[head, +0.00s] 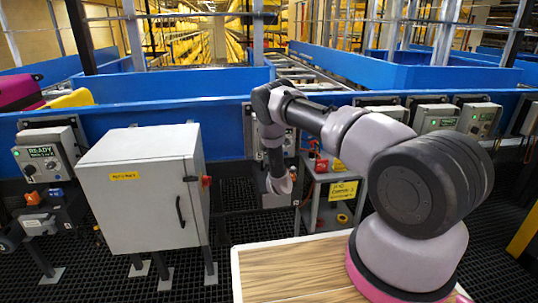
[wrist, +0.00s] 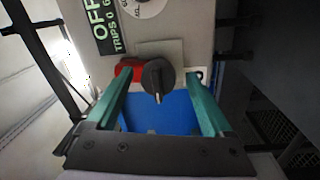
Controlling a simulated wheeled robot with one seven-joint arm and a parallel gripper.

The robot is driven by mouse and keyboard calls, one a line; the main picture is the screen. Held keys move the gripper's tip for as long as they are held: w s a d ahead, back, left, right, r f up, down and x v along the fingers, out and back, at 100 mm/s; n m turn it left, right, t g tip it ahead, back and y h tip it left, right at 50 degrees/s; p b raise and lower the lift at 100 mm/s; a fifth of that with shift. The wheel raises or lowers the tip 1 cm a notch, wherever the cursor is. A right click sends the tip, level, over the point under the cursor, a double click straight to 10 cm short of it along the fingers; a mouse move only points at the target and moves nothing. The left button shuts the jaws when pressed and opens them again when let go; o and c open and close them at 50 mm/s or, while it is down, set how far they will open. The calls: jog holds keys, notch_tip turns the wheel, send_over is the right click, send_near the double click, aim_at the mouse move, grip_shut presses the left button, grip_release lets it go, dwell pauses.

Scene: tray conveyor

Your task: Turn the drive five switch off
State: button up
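In the wrist view a grey drive box has a dark display (wrist: 104,27) with green "OFF" and "TRIPS 0". Below it is a black rotary switch knob (wrist: 157,77), its pale mark pointing down in the picture. A red part (wrist: 129,69) shows left of the knob. No drive number is readable. My gripper (wrist: 161,70) is open, its two teal fingers on either side of the knob with gaps; I see no contact. In the head view my gripper (head: 280,182) hangs low in front of the blue conveyor side; the switch is hidden there.
A grey cabinet (head: 142,190) with a black handle stands left of my arm. A drive box reading "READY" (head: 45,152) is at far left. Several similar boxes (head: 435,118) line the right side. A low stand (head: 335,195) with a yellow sign is close right of my gripper.

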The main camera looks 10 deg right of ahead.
jog(key=shift+s, duration=0.1)
jog(key=s, duration=1)
jog(key=shift+s+f, duration=0.3)
jog(key=shift+f, duration=0.1)
